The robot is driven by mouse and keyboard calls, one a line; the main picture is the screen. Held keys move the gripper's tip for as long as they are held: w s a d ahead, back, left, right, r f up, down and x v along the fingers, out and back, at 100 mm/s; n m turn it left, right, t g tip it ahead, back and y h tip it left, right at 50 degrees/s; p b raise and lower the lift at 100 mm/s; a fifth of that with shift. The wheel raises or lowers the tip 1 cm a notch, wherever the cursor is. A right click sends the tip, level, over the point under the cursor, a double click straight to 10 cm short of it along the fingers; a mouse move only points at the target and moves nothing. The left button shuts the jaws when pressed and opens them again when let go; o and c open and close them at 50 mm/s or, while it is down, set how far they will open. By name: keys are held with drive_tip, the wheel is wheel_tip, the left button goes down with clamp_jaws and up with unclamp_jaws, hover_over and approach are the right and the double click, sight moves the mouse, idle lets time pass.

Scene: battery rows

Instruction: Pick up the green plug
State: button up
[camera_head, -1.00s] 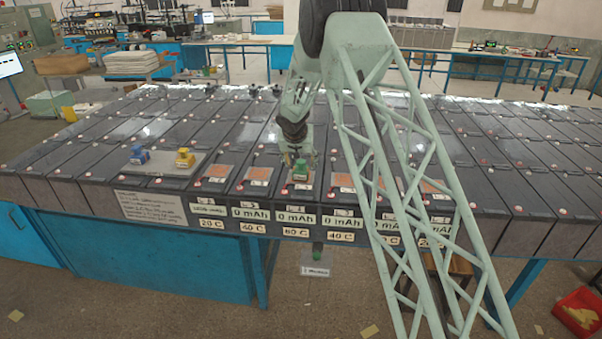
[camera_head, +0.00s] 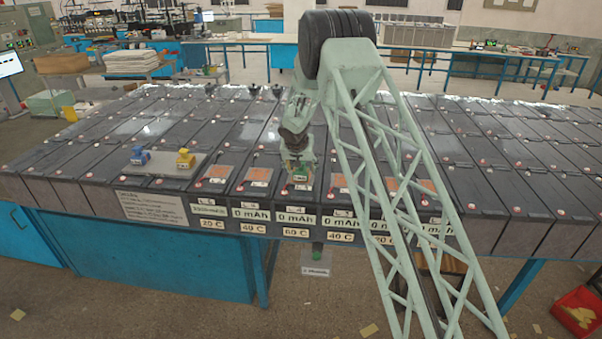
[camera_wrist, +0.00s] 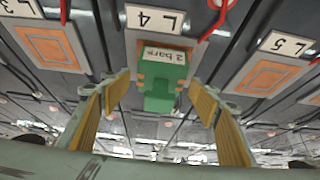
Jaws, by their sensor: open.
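The green plug (camera_wrist: 158,88) stands on the battery labelled L 4, with a white "2 bars" label across it. It also shows in the head view (camera_head: 301,177), partly hidden by my gripper. My gripper (camera_wrist: 160,96) is open in the wrist view, with one yellow-padded finger on each side of the plug. Gaps show between the plug and both fingers. In the head view my gripper (camera_head: 299,166) is low over the plug in the front row of batteries.
A blue plug (camera_head: 140,156) and a yellow plug (camera_head: 185,158) stand on a grey plate (camera_head: 160,166) to the left. Orange squares mark the neighbouring batteries, such as the one labelled L 5 (camera_wrist: 270,77). Red cables lie near the L 4 label (camera_wrist: 156,19).

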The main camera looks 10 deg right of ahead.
drive_tip(key=shift+c, duration=0.7)
drive_tip(key=c, duration=1)
drive_tip(key=shift+r, duration=0.15)
wheel_tip(320, 180, up, 18)
drive_tip(key=shift+b, duration=0.4)
idle(0.4)
